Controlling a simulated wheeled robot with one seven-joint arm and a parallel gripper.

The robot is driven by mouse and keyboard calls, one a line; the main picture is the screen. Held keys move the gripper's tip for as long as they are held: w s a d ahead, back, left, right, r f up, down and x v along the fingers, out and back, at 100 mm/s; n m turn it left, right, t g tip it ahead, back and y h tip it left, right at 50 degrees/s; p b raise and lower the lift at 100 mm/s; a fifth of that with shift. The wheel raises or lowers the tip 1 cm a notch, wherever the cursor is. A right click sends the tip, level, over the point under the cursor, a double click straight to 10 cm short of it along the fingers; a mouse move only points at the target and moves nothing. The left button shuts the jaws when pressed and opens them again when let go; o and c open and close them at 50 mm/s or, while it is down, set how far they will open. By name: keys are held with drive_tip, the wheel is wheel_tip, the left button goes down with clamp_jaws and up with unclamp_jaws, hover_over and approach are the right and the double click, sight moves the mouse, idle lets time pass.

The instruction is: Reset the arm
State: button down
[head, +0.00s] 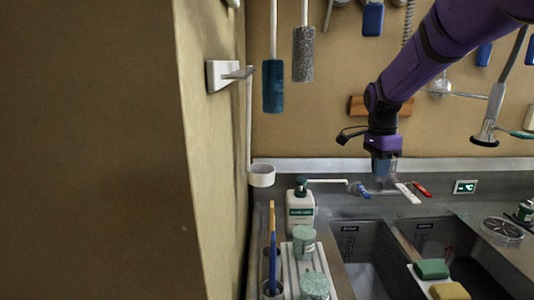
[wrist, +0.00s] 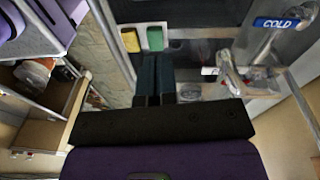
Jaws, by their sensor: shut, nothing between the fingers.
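My purple arm reaches in from the upper right of the head view and bends down at the wrist. My gripper (head: 384,180) hangs above the back edge of the sink, by the tap (head: 380,190); I cannot tell whether it touches the tap. In the wrist view, the two dark fingers of my gripper (wrist: 156,58) lie side by side, closed, with nothing held. The tap (wrist: 232,75) shows to their right there.
A soap bottle (head: 300,208) stands left of the sink basins (head: 362,245). A green sponge (head: 431,269) and a yellow sponge (head: 449,291) lie at the front right. Brushes (head: 273,86) hang on the back wall. A wall corner (head: 215,180) bounds the left.

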drive_tip(key=s+r+n+t, duration=0.3)
drive_tip(key=s+n, duration=0.5)
drive_tip(key=s, duration=0.8)
drive_tip(key=s+d+r+n+t+y, duration=0.1)
drive_tip(key=s+r+n, duration=0.3)
drive_tip(key=s, duration=1.2)
drive_tip(key=n+t, duration=0.1)
drive_tip(key=n, duration=0.3)
drive_tip(key=shift+s+d+r+n+t, duration=0.15)
drive_tip(key=shift+r+n+t, duration=0.1)
drive_tip(key=shift+n+t, duration=0.15)
